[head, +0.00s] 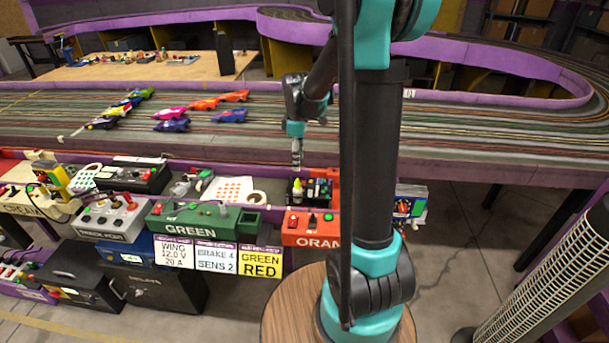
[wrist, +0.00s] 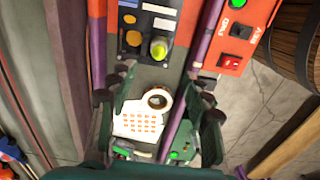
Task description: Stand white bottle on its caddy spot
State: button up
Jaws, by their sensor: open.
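A small bottle with a yellow-green tip (head: 297,190) is at the black caddy (head: 310,203) on the track-side shelf. In the wrist view the bottle (wrist: 158,49) shows nearly end-on at the near part of the caddy (wrist: 133,41). It looks upright; its base is hidden, so I cannot tell which spot it stands in. My gripper (head: 297,160) points down above the caddy area in the head view. In the wrist view my gripper (wrist: 157,97) has its fingers spread apart with nothing between them; the bottle is beyond the fingertips.
A white dotted sheet and tape roll (head: 235,190) lie left of the caddy. The green control box (head: 200,219) and orange control box (head: 311,228) stand in front. A purple rail (wrist: 209,30) runs beside the caddy. Several toy cars (head: 172,113) sit on the track behind.

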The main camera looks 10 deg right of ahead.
jog(key=s+d+f+m+t, duration=0.2)
jog(key=s+m, duration=0.5)
jog(key=s, duration=0.4)
jog(key=s+d+f+m+t, duration=0.1)
jog(key=s+d+m+t, duration=0.1)
jog(key=s+m, duration=0.5)
jog(key=s, duration=0.3)
jog(key=shift+s+f, duration=0.35)
